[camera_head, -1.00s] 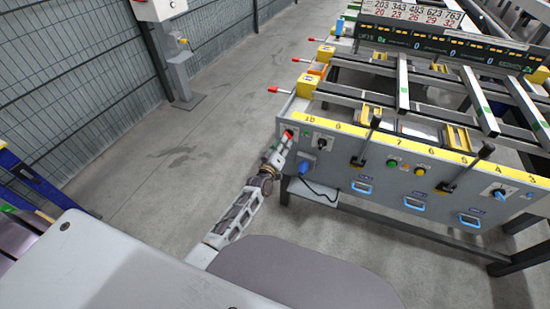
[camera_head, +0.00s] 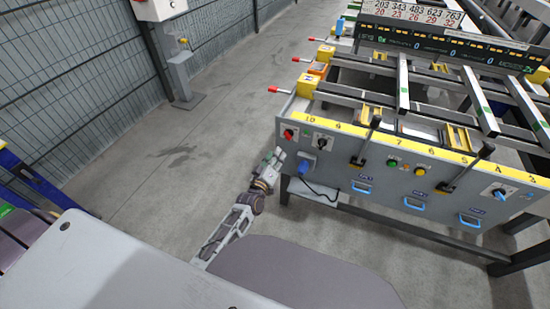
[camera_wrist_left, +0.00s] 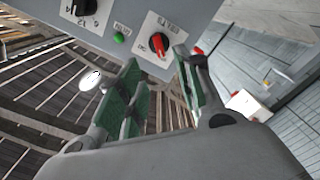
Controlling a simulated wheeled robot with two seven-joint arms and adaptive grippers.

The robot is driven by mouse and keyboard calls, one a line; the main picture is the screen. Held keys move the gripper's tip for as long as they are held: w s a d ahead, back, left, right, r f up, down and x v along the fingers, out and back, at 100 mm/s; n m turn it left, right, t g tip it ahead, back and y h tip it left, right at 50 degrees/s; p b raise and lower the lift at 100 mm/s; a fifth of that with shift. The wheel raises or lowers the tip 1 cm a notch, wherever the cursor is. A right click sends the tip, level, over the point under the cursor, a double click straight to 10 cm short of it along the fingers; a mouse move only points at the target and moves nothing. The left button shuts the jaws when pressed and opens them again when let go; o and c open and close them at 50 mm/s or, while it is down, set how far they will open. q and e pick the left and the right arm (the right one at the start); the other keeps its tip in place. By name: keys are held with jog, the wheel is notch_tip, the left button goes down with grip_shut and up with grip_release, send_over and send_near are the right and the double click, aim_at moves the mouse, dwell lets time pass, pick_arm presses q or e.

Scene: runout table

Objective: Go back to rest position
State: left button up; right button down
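My left gripper (camera_head: 276,156) is in front of the left end of the runout table's grey panel (camera_head: 340,160), a little below and left of the red switch (camera_head: 288,134). In the left wrist view the gripper (camera_wrist_left: 157,66) has its two green-padded fingers spread apart with nothing between them. The red switch (camera_wrist_left: 159,44) shows beyond the fingertips on its white plate, apart from them. My right gripper is not in view.
A black rotary switch (camera_head: 322,143) and a blue plug (camera_head: 305,168) sit right of the red switch. Red-tipped handles (camera_head: 278,90) stick out at the table's left. Grey floor (camera_head: 150,150) lies open between the table and the mesh fence (camera_head: 70,70).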

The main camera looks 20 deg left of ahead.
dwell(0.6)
